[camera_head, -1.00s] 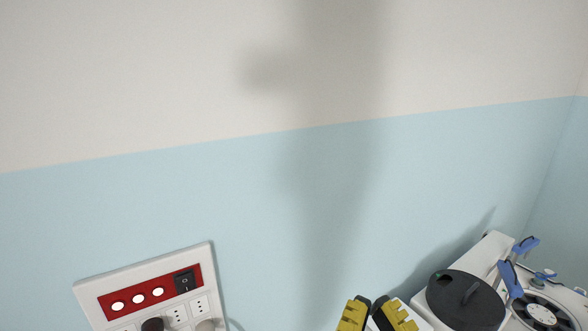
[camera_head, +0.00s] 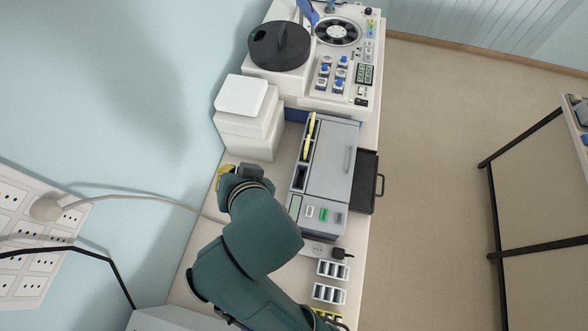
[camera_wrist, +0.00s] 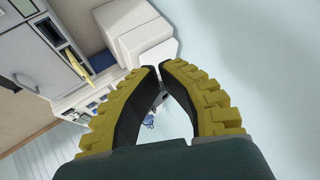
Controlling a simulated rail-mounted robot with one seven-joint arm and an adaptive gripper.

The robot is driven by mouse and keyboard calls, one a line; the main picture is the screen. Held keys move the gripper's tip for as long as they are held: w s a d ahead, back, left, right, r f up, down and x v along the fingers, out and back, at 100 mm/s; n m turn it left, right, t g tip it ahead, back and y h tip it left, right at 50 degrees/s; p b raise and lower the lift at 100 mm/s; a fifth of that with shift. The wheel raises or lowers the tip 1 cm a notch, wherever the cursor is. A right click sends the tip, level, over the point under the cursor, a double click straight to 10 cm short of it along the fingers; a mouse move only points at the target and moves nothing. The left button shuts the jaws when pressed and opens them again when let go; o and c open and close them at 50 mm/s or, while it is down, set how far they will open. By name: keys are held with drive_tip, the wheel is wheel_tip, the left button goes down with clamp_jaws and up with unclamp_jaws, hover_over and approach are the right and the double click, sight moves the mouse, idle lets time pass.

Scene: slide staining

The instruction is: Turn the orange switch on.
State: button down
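I cannot make out an orange switch in either current view. My gripper (camera_head: 226,172) has yellow ribbed fingers with dark inner pads. In the head view it is near the wall, just below the stacked white boxes and left of the grey machine; my arm partly hides it. In the wrist view the gripper (camera_wrist: 159,69) has its fingertips drawn together with nothing held between them. The grey machine (camera_head: 333,160) carries white, green and grey buttons (camera_head: 324,215) on its near end. A white device with a black round lid (camera_head: 279,45) stands at the far end.
The stacked white boxes (camera_head: 243,120) stand close to my gripper. A white socket panel (camera_head: 35,225) is on the wall at left, with a pale cable crossing to the bench. Small slide racks (camera_head: 329,293) lie at the near end. Floor is open at right.

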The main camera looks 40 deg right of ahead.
drive_tip(key=s+f+g+b, duration=0.4)
drive_tip(key=s+f, duration=0.2)
drive_tip(key=f, duration=0.7)
drive_tip(key=s+f+m+g+b, duration=0.1)
drive_tip(key=s+f+g+b, duration=0.2)
drive_tip(key=f, duration=1.1)
drive_tip(key=s+b, duration=0.2)
drive_tip(key=s, duration=0.2)
drive_tip(key=shift+s+d+g+h, duration=0.15)
drive_tip(key=shift+d+g+h, duration=0.15)
drive_tip(key=shift+g+h, duration=0.1)
drive_tip(key=x, duration=0.9)
drive_tip(key=a+x, duration=0.1)
drive_tip(key=x, duration=0.4)
drive_tip(key=shift+s+f, duration=0.15)
drive_tip(key=shift+s, duration=0.2)
